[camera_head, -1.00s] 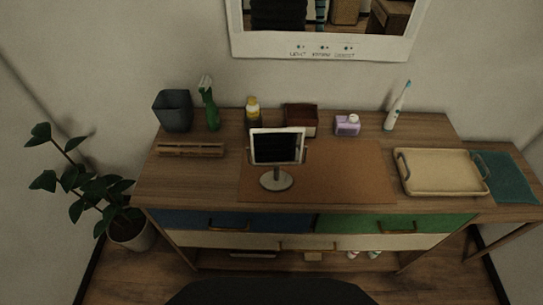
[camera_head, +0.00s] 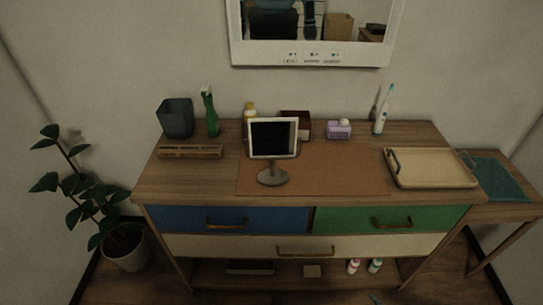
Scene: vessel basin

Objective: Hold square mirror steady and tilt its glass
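The square mirror (camera_head: 273,138) stands on a brown mat (camera_head: 340,172) on the wooden dresser. It has a white frame, dark glass, a short stem and a round grey base (camera_head: 272,177). The glass looks close to upright and faces me. Nothing touches the mirror. Neither of my grippers shows in the head view.
A wooden rack (camera_head: 189,152) lies left, a beige tray (camera_head: 431,169) right. The mat's right half is clear.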

